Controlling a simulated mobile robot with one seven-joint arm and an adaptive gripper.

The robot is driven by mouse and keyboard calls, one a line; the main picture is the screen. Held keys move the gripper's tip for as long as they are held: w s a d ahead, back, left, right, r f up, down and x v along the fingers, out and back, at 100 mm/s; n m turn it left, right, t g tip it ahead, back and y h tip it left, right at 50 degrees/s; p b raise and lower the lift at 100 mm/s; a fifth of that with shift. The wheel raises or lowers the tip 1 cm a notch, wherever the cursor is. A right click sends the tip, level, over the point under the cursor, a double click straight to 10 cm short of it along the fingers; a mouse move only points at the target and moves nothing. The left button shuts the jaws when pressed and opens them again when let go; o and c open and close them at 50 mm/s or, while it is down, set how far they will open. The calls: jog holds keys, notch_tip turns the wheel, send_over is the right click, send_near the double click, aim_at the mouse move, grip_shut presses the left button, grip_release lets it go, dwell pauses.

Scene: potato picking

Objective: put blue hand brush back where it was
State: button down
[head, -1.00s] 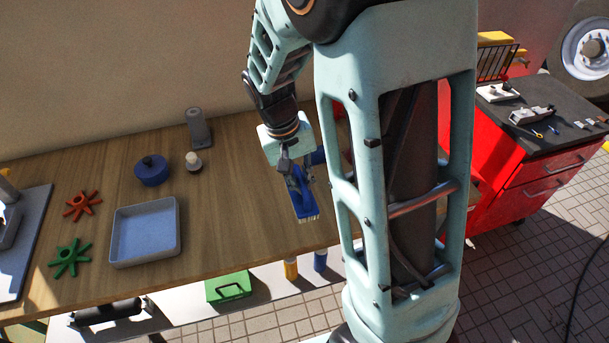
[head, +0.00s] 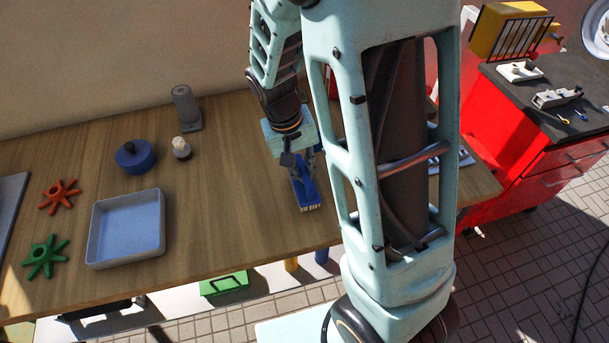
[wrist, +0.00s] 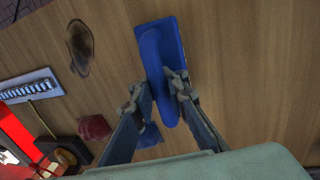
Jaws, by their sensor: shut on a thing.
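The blue hand brush (head: 306,192) is at the right part of the wooden table in the head view, its pale bristle end towards the front edge. My gripper (head: 303,166) is above it, with its fingers down around the brush. In the wrist view the long blue brush (wrist: 163,45) lies between the two fingertips of my gripper (wrist: 158,88), which are shut on its handle. I cannot tell whether the brush touches the table or hangs just above it. My arm hides part of the table to its right.
A grey-blue tray (head: 93,226), a blue round pot (head: 134,158), a small white-topped item (head: 181,149), a grey roll (head: 186,108) and red (head: 58,196) and green (head: 45,256) star knobs stand left. A socket set (wrist: 30,87) shows in the wrist view.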

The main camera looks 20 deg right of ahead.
aim_at(295, 184)
jog(key=shift+s+f, duration=0.1)
jog(key=shift+f, duration=0.7)
jog(key=shift+f+b, duration=0.2)
jog(key=shift+b, duration=0.2)
jog(key=c, duration=1.9)
grip_release()
jog(key=shift+r, duration=0.15)
jog(key=r, duration=0.4)
jog(key=a+r, duration=0.1)
jog(key=r, duration=0.3)
jog(key=a+r, duration=0.1)
jog(key=r, duration=0.3)
jog(key=shift+a, duration=0.2)
